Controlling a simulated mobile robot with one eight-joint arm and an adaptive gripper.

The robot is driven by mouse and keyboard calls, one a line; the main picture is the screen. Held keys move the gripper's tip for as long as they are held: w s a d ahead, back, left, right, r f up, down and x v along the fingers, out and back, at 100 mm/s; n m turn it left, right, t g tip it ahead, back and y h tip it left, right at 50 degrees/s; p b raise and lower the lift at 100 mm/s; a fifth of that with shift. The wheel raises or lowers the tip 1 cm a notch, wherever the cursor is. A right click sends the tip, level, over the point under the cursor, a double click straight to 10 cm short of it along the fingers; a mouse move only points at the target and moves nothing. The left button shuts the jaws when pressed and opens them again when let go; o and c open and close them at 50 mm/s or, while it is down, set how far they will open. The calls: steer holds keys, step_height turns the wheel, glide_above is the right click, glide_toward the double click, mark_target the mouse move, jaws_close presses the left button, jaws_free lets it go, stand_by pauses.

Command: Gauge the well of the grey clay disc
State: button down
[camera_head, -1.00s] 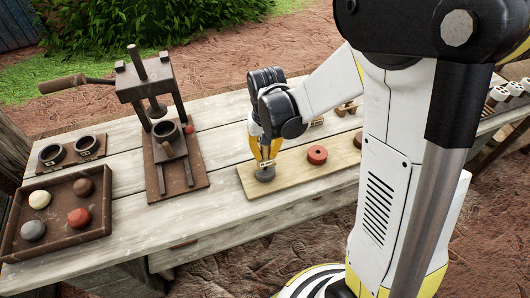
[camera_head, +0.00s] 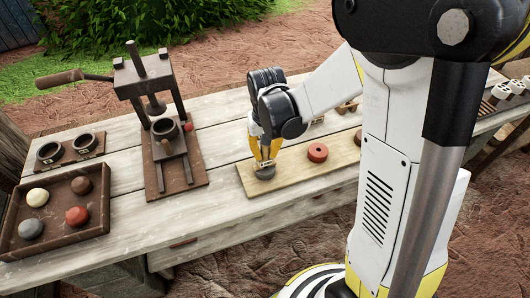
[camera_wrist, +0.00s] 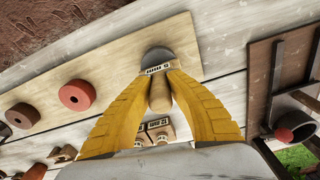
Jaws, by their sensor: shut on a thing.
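The grey clay disc (camera_head: 265,173) lies on a pale wooden board on the bench; the wrist view shows part of it (camera_wrist: 156,54). My gripper (camera_head: 264,160) is directly over the disc, pointing down. Its yellow fingers are shut on a wooden plug gauge (camera_wrist: 159,94) with a small white label, whose digits I cannot read surely. The gauge's lower end is at the disc; the label and fingers hide the well, so I cannot tell how deep it sits.
A red disc (camera_head: 317,152) lies on the board (camera_head: 288,174) right of the grey one. To the left stand a press (camera_head: 164,150), two rings (camera_head: 85,141) and a tray (camera_head: 62,242) of coloured clay balls. More labelled gauges (camera_wrist: 158,132) are near my gripper.

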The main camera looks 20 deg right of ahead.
steer(key=c, duration=1.3)
jaws_free()
steer(key=shift+c, duration=0.2)
steer(key=r, duration=1.2)
steer(key=shift+s, duration=0.35)
steer(key=shift+s+r, duration=0.25)
steer(key=shift+r, duration=0.05)
steer(key=s+r+n+t, duration=0.1)
steer(key=s+r+t, duration=0.2)
steer(key=s+t, duration=0.3)
steer(key=s, duration=0.5)
steer(key=shift+s+r+n+t, duration=0.3)
steer(key=shift+r+n+t, duration=0.05)
steer(key=shift+n+t, duration=0.05)
